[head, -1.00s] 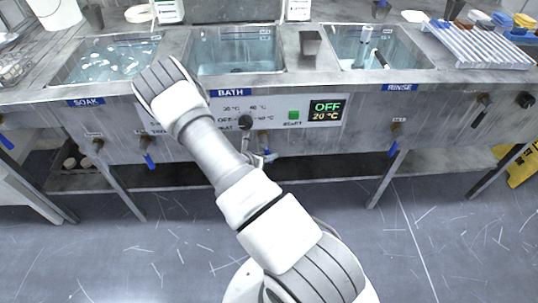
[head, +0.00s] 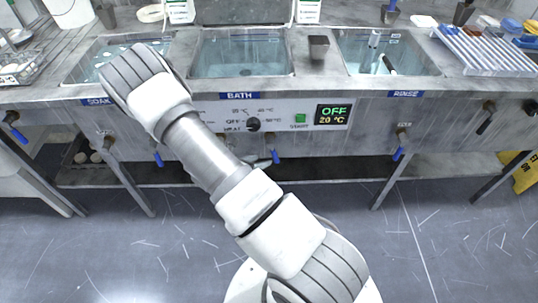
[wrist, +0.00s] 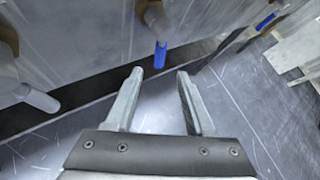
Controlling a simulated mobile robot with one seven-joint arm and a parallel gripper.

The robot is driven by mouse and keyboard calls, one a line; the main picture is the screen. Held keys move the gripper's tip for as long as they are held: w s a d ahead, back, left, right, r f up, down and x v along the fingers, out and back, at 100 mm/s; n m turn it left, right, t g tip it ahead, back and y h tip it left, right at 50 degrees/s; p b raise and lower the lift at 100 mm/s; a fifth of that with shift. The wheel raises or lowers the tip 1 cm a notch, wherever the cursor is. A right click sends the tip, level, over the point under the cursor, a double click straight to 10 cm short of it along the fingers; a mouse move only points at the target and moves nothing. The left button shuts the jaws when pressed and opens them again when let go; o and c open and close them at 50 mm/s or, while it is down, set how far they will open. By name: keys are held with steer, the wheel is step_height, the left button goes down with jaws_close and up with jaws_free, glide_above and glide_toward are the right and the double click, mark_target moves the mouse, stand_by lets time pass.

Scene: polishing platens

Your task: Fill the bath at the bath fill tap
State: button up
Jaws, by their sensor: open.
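The bath (head: 242,72) is the middle basin in the head view, above the blue BATH label (head: 240,96). It looks bluish inside; its water level is hard to tell. Below its control panel, a blue-handled tap (head: 275,157) shows just right of my arm, its handle hanging down. My gripper is hidden behind my arm in the head view. In the wrist view my gripper (wrist: 160,75) is open and empty. A blue tap handle (wrist: 160,54) lies just beyond and between its fingertips, apparently not gripped. I cannot tell for sure which tap this is.
The panel display (head: 333,114) reads OFF, 20 °C, beside a green START button (head: 300,118) and a black knob (head: 253,125). A rinse tap (head: 399,151) hangs at the right, and another blue-handled tap (head: 158,159) at the left. The floor in front is open.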

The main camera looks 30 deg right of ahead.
steer(key=p+v, duration=0.1)
steer(key=v, duration=0.6)
